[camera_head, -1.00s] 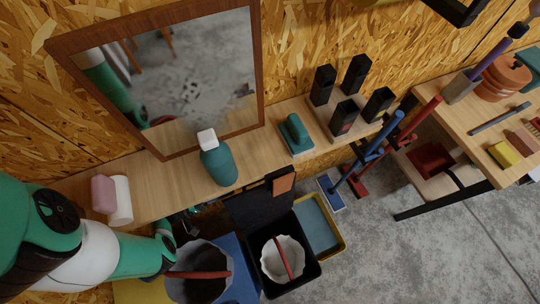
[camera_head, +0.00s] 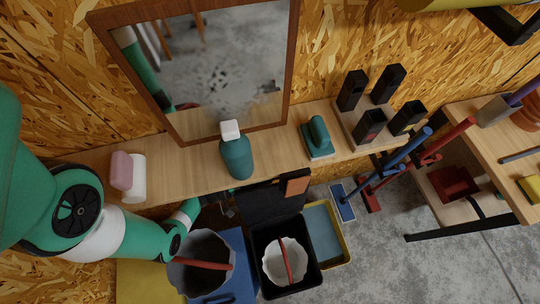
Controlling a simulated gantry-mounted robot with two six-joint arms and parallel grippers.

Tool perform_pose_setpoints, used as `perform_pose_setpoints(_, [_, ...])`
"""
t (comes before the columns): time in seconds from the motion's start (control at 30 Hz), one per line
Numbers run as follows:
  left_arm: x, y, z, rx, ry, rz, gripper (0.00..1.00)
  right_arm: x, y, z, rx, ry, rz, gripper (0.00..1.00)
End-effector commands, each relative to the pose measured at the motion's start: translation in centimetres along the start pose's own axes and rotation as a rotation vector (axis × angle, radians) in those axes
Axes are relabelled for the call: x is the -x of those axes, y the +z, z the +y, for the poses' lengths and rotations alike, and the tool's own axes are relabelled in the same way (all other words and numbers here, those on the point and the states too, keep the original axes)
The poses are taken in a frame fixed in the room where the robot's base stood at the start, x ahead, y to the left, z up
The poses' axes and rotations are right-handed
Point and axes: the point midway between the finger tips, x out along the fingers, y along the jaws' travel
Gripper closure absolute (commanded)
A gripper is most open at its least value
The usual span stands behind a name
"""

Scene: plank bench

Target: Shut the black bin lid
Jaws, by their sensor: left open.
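The black bin (camera_head: 318,272) stands on the floor below the shelf, with a white liner and a red strip in its mouth. Its black lid (camera_head: 268,204) is open and stands up at the bin's back edge, against the shelf front. An orange-brown patch (camera_head: 296,186) shows at the lid's upper right. My left gripper (camera_head: 228,205) is open, just left of the lid and below the shelf edge. It is small and dark here, and I cannot tell whether it touches the lid. My right gripper is out of view.
A blue bin (camera_head: 240,268) with a grey liner stands left of the black bin, and a yellow-rimmed bin (camera_head: 324,230) stands right. The shelf (camera_head: 190,184) above holds a teal bottle (camera_head: 237,158) near its front edge.

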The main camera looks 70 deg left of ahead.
Motion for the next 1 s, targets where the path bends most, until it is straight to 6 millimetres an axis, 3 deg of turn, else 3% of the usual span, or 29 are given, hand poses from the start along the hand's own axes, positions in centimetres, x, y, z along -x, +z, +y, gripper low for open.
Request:
perform_pose_setpoints(0.2, [-2.0, 0.0, 0.0, -0.001, 0.002, -0.002, 0.53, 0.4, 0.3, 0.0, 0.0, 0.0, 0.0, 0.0])
perform_pose_setpoints(0.5, [-2.2, 0.0, 0.0, 0.0, 0.0, 0.001, 0.53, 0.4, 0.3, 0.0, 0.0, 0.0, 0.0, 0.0])
perform_pose_setpoints(0.77, [-2.2, 0.0, 0.0, 0.0, 0.0, 0.0, 0.98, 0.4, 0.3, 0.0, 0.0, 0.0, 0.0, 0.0])
perform_pose_setpoints(1.0, [-2.2, 0.0, 0.0, 0.0, 0.0, 0.0, 1.0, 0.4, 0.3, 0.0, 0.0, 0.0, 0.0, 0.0])
